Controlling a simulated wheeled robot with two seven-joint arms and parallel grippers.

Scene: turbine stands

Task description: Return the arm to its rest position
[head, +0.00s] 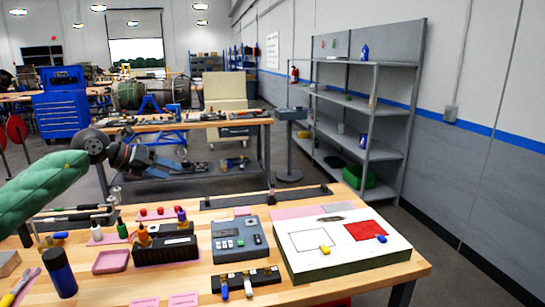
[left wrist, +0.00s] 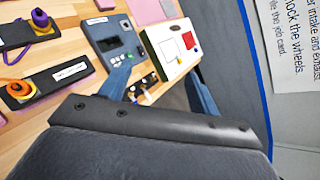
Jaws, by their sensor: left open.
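My left arm comes in from the left of the head view in a green padded sleeve, with a dark wrist joint. My left gripper (head: 168,165) is raised above the far left part of the wooden workbench (head: 330,292), pointing right. It is open, with nothing seen between its blue fingers. The left wrist view shows the two fingers spread apart (left wrist: 158,88), with the bench top beyond them. My right gripper is in neither view.
On the bench are a grey meter box (head: 235,240), a white board (head: 340,240) with a red patch, a pink tray (head: 111,261), and a dark blue bottle (head: 59,272). A grey shelf rack (head: 372,125) stands behind at right. A second bench (head: 200,124) stands behind.

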